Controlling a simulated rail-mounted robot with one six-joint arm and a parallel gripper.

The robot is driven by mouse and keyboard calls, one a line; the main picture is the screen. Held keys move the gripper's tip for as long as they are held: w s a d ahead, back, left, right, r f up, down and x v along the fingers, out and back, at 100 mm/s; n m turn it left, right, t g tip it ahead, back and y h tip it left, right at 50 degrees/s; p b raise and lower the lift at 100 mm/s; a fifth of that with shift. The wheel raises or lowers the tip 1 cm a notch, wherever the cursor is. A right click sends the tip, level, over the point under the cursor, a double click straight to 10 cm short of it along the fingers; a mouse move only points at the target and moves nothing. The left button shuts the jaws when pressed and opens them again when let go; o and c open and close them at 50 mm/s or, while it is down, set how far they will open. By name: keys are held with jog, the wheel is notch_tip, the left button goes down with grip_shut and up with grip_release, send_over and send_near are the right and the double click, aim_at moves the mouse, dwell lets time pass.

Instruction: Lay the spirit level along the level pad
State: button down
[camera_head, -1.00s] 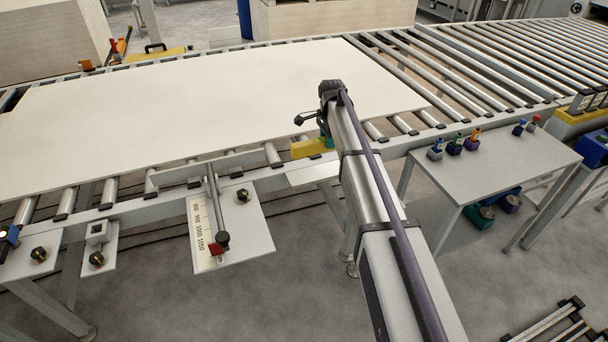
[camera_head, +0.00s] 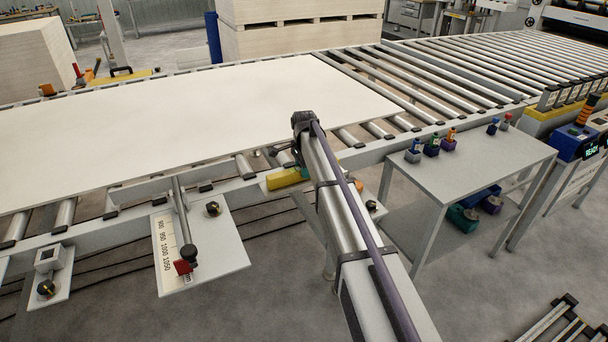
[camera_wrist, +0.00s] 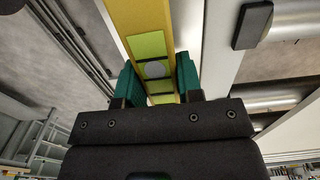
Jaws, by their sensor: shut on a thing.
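The spirit level is yellow (camera_head: 284,179) and shows at the conveyor's near rail, left of my arm's end; its right part is hidden by my arm. In the wrist view the level (camera_wrist: 143,20) runs lengthwise away from me, with lime panels and a round grey spot on its face. My gripper (camera_wrist: 158,75) is shut on the level, with a green finger on each side. In the head view my arm hides most of the gripper. I cannot clearly pick out the level pad, nor tell whether the level touches anything below.
A large pale board (camera_head: 200,110) lies on the rollers just behind the level. A scale plate (camera_head: 200,250) with a lever and knob juts out at the near left. A grey side table (camera_head: 470,160) with several small coloured items stands to the right.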

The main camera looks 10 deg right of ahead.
jog(key=shift+f, duration=0.2)
jog(key=c, duration=0.8)
grip_release()
jog(key=shift+r, duration=0.1)
notch_tip(320, 180, up, 13)
jog(key=p, duration=1.2)
jog(key=s+n, duration=0.5)
jog(key=s, duration=0.7)
jog(key=s+n, duration=0.5)
jog(key=s, duration=0.7)
jog(key=s+n, duration=0.5)
jog(key=s, duration=0.7)
jog(key=shift+s+f, duration=0.2)
jog(key=shift+f, duration=0.15)
